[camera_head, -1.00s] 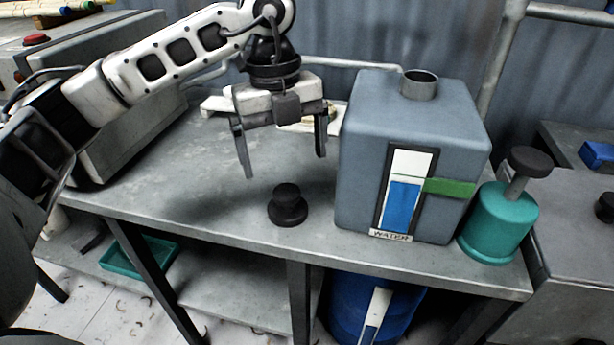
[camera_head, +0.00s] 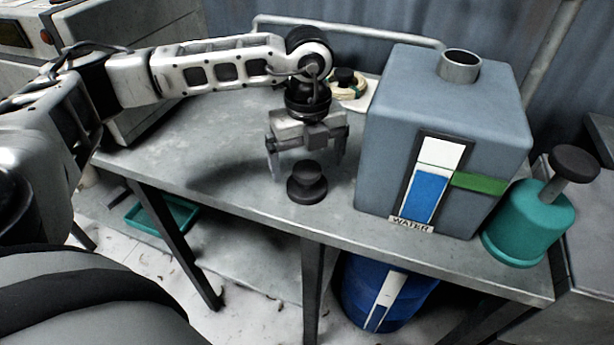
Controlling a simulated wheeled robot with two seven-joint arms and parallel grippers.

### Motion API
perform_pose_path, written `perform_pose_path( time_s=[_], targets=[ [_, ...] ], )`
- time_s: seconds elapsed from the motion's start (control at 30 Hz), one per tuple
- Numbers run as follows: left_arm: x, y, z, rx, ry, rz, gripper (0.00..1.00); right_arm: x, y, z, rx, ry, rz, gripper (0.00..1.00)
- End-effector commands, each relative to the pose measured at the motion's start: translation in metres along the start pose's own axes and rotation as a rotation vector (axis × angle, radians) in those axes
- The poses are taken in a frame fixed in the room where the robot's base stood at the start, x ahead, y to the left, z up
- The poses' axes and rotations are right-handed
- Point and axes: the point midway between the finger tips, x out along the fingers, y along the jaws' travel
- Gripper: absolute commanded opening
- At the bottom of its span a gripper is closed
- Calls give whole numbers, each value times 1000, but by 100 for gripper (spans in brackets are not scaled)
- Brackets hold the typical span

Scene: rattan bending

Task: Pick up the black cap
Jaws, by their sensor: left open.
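The black cap (camera_head: 307,184) stands upright on the grey metal table, left of the water tank. It has a wide round base and a smaller knob on top. My left gripper (camera_head: 307,172) hangs down from above with its jaws apart. In the picture its fingers come down on either side of the cap's top, and they look to be a little behind and above it. I cannot tell whether they touch it. Nothing is held between the fingers. My right gripper is not in view.
The grey water tank (camera_head: 480,120), with an open neck on top, stands close to the right of the cap. A teal pump bottle (camera_head: 530,222) is at the table's right end. A coiled item (camera_head: 348,85) lies behind. The table (camera_head: 200,150) is clear to the left.

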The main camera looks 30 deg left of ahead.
Motion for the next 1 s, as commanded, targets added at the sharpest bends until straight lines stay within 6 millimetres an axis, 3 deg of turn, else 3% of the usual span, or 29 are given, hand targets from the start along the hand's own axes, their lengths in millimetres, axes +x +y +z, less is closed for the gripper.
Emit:
perform_pose_path(
  time_s=[0.23,0.53,0.7,1.0],
  targets=[
    [34,3,-3,-1,1,3,95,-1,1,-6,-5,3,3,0],
    [40,3,-3,0,1,1,95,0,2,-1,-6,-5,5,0],
    [40,3,-3,0,1,1,48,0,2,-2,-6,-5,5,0],
    [38,2,-3,0,1,0,47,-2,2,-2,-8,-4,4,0]
  ],
)
